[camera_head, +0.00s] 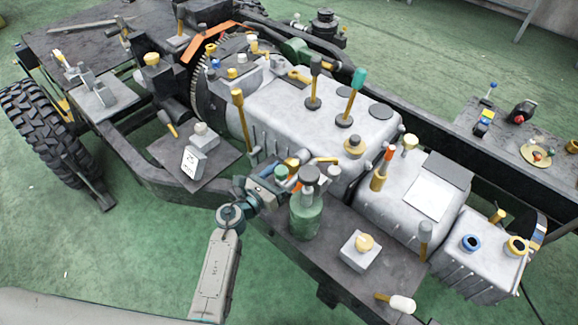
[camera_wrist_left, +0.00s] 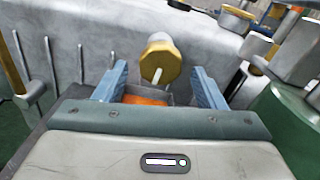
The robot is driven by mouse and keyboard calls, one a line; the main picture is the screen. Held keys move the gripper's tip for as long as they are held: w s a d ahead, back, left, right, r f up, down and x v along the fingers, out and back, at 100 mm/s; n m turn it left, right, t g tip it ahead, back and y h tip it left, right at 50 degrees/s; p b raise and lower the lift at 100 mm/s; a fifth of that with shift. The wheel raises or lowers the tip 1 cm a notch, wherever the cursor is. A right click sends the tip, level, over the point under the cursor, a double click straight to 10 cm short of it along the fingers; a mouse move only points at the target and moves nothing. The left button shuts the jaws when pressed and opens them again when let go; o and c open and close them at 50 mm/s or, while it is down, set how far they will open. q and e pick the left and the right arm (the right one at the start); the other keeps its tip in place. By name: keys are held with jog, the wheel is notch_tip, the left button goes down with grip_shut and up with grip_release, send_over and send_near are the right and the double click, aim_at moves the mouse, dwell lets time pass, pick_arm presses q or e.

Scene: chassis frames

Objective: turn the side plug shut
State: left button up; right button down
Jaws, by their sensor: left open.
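The side plug (camera_wrist_left: 160,58) is a gold, many-sided knob with a pale pointer bar, set on the side wall of the grey housing (camera_wrist_left: 215,62). It shows in the left wrist view, ahead of and between the blue fingers. My left gripper (camera_wrist_left: 159,80) is open, with one finger to each side of the plug's lower part. I see no clear contact. In the head view my left gripper (camera_head: 284,178) is beside the housing's near wall, and its fingers partly hide the plug. My right gripper is not in view.
A green cylinder (camera_head: 305,215) with a grey top stands close to the right of my left gripper. A grey block with a yellow knob (camera_head: 362,249) sits farther right on the dark chassis. Upright levers (camera_head: 351,97) rise from the housing. An orange patch (camera_wrist_left: 146,100) shows below the plug.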

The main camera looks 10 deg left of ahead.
pick_arm(q)
jog(key=shift+x, duration=1.05)
jog(key=shift+w+d, duration=0.15)
jog(key=shift+w, duration=0.05)
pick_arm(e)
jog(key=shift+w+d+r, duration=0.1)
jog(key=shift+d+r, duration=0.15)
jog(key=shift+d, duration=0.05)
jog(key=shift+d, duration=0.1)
pick_arm(q)
jog(key=c, duration=1)
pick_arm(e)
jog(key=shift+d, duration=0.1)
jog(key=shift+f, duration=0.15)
